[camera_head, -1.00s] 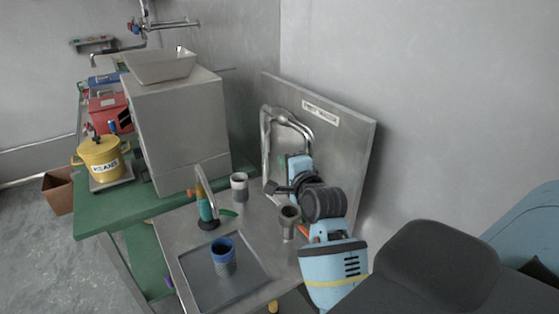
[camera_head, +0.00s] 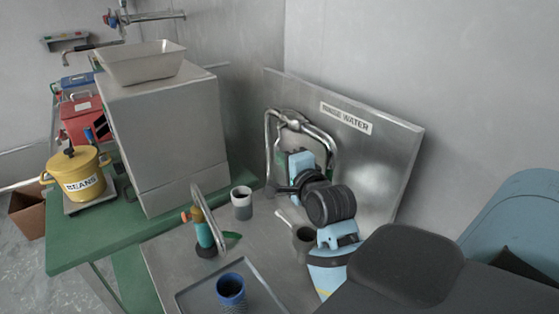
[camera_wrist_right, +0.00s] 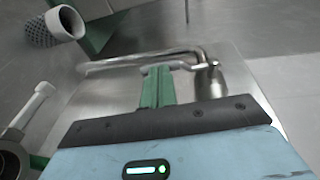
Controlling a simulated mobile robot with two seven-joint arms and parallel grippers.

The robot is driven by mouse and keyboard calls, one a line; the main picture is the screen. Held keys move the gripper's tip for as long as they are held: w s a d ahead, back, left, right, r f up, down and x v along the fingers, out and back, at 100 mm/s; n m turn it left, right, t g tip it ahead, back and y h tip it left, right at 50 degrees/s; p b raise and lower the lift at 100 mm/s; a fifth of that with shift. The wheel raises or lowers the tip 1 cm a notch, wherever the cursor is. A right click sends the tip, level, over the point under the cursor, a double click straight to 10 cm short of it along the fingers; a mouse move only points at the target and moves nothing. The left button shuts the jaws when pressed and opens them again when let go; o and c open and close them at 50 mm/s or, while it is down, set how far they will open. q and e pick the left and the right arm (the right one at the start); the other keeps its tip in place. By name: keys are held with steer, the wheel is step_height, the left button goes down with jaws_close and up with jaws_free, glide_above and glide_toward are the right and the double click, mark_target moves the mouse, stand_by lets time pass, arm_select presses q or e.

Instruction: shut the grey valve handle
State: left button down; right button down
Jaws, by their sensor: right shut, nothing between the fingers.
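The metal water pipe (camera_head: 270,150) arches in front of the steel panel labelled "RINSE WATER". My right gripper (camera_head: 282,157) is inside this arch in the head view, partly hidden by its own wrist. In the right wrist view its green fingers (camera_wrist_right: 156,88) are together and empty, with their tips close to a grey metal bar (camera_wrist_right: 125,66). The bar runs sideways beside a shiny cylindrical fitting (camera_wrist_right: 211,82). This bar may be the valve handle or part of the pipe; I cannot tell, nor whether the fingers touch it. My left gripper is not in view.
The steel panel (camera_head: 385,150) stands close behind. A large grey cabinet (camera_head: 175,135) is at left.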

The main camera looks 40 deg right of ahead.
steer(key=shift+s, duration=0.1)
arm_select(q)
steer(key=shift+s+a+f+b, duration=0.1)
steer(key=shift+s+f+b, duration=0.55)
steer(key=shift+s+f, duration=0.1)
arm_select(e)
steer(key=shift+w+d+m+t+h, duration=0.1)
steer(key=shift+w+m+t+h, duration=0.4)
steer(key=shift+t, duration=0.6)
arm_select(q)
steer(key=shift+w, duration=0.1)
arm_select(e)
steer(key=shift+w, duration=0.15)
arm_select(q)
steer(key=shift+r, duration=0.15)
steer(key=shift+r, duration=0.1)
